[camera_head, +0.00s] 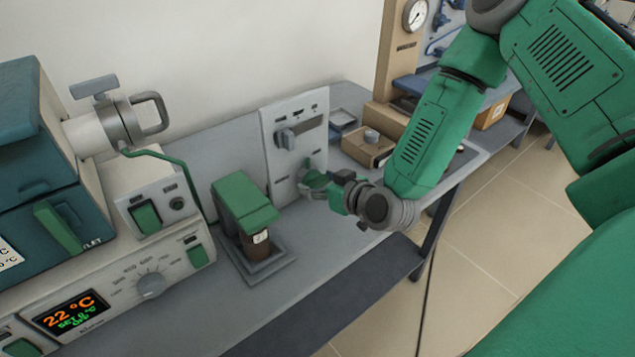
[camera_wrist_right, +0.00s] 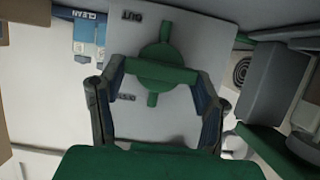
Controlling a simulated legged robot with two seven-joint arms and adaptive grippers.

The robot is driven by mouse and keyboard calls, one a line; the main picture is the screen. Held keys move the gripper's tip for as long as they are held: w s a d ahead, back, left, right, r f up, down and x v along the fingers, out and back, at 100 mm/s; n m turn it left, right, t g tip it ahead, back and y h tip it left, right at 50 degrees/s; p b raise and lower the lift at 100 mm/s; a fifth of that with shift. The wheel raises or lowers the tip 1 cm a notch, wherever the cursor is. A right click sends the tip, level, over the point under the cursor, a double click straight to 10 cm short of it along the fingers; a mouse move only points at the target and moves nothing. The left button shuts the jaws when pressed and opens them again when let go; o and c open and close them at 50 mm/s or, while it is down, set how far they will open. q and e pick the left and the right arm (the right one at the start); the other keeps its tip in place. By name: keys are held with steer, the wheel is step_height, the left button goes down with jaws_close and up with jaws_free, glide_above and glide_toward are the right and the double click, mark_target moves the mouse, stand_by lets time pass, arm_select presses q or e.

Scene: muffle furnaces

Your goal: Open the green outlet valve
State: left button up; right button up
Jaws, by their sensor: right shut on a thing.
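The green outlet valve (camera_head: 313,177) is on the lower part of an upright white panel (camera_head: 284,171), largely hidden by my gripper in the head view. In the right wrist view the valve (camera_wrist_right: 160,52) is a round green disc with arms sticking out, between labels on the panel. My right gripper (camera_head: 326,187) reaches in from the right at the panel's front. In the wrist view its two fingers (camera_wrist_right: 160,77) are on either side of the valve and shut on it. My left gripper is not in view.
A grey knob (camera_head: 288,137) sits higher on the panel. A green-topped device (camera_head: 245,201) stands left of the panel, and a furnace with a display (camera_head: 72,312) is at the far left. A brown box (camera_head: 367,147) lies behind my right wrist. The bench front (camera_head: 310,240) is clear.

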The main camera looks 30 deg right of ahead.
steer(key=shift+d+m+y, duration=0.35)
steer(key=shift+m+y, duration=0.35)
steer(key=shift+m, duration=0.2)
steer(key=shift+f+m+y+b, duration=0.1)
steer(key=shift+m+y+b, duration=0.5)
steer(key=shift+m+b, duration=0.25)
steer(key=shift+w+d+f+m+y+b, duration=0.1)
steer(key=shift+m+y+b, duration=0.25)
steer(key=shift+m, duration=0.2)
steer(key=shift+d+f+m+y+b, duration=0.1)
steer(key=shift+m+y+b, duration=0.15)
steer(key=shift+m+b, duration=0.2)
steer(key=shift+m+t+y+b, duration=0.3)
steer(key=shift+m+y+b, duration=0.1)
steer(key=shift+m+b, duration=0.35)
steer(key=m+y+b, duration=0.1)
steer(key=m+b, duration=0.1)
steer(key=m+t+b, duration=0.1)
steer(key=m+b, duration=0.1)
steer(key=b, duration=0.1)
steer(key=shift+d+f+y, duration=0.1)
steer(key=shift+f+y, duration=0.25)
steer(key=shift+y, duration=0.05)
steer(key=shift+m+t+y+b, duration=0.45)
steer(key=shift+m+b, duration=0.85)
steer(key=shift+b, duration=0.4)
